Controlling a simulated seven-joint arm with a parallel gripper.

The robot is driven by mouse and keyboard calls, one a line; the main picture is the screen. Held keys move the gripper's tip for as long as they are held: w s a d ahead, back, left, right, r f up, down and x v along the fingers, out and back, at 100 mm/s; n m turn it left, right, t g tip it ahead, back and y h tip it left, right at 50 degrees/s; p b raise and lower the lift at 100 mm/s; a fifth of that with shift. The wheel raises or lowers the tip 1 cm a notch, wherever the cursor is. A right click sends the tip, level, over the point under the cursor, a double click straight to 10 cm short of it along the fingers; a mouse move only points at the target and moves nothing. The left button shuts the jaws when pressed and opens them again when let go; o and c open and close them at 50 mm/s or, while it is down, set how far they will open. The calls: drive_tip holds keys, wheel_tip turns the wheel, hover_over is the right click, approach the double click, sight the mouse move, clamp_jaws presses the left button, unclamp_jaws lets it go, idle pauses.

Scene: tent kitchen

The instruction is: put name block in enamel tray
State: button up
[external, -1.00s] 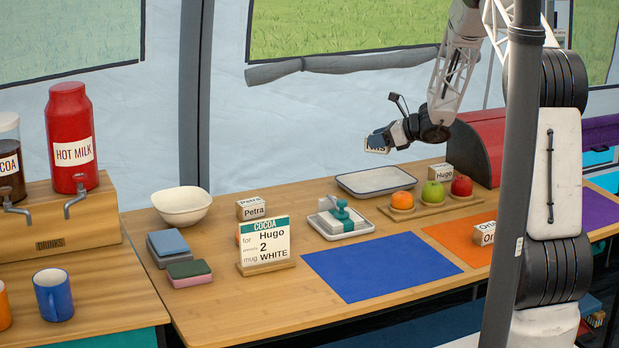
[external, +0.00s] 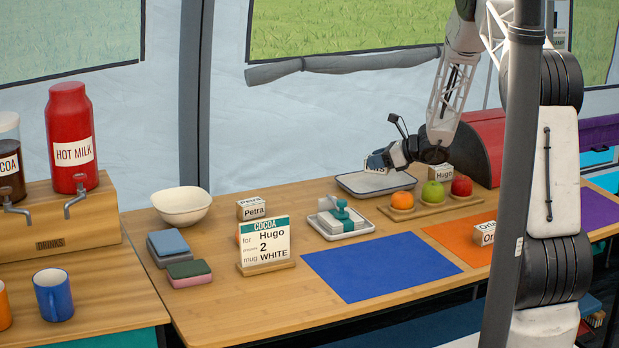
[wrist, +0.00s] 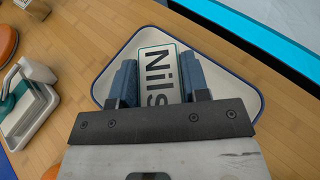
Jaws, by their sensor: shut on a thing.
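The name block (wrist: 160,78), white with the name "Nils", is between the fingers of my gripper (wrist: 158,84) in the wrist view. My gripper (external: 376,163) is shut on it and is over the enamel tray (external: 352,186) in the external view. The tray, white with a dark blue rim, also shows in the wrist view (wrist: 240,98), behind the block. The block is mostly hidden by my fingers in the external view. I cannot tell whether it touches the tray floor.
A board with an orange (external: 404,179), a green apple (external: 433,191) and a red apple (external: 461,186) is right of the tray. A "Hugo" block (external: 441,172) stands behind the fruit.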

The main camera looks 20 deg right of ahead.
sight(377, 171)
drive_tip(key=shift+f, duration=1.9)
drive_tip(key=shift+f, duration=0.1)
drive_tip(key=o, duration=0.9)
drive_tip(key=shift+o, duration=0.2)
drive_tip(key=shift+r, duration=0.2)
drive_tip(key=v, duration=1.2)
